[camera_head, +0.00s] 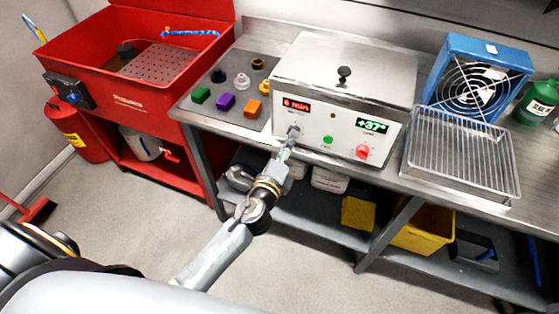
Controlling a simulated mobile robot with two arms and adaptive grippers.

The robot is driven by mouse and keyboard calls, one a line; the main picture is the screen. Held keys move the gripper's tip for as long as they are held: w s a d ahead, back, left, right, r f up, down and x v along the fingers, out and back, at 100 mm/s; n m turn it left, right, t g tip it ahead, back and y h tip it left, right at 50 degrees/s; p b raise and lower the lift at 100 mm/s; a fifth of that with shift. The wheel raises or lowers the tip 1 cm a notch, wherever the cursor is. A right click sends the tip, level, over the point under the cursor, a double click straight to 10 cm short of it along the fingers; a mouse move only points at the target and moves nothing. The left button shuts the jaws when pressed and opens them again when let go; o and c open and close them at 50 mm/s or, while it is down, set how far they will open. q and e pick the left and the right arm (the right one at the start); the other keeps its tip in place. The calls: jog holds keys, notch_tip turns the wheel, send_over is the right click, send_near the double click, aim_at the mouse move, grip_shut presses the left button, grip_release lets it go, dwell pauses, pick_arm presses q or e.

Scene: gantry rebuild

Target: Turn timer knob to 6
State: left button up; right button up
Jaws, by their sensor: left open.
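The timer knob (293,130) is a small grey knob on the front panel of the white and steel machine (342,85), below a red display (297,107). The red digits are too small to read surely. My left gripper (291,138) is at the timer knob, its fingertips close around or beside it; contact cannot be told. The gripper partly hides the knob, and its pointer setting cannot be read. A red knob (362,152) sits at the panel's right, under a green display reading about +37. My right gripper is not in view.
A green button (327,140) is between the two knobs. A wire rack tray (462,155) and blue fan (478,78) stand at right. A dark mat (228,105) with coloured blocks lies left, beside a red parts washer (140,60). The floor in front is open.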

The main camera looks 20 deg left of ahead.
pick_arm(q)
jog(key=s, duration=0.8)
jog(key=shift+s+r, duration=0.25)
jog(key=shift+s, duration=0.1)
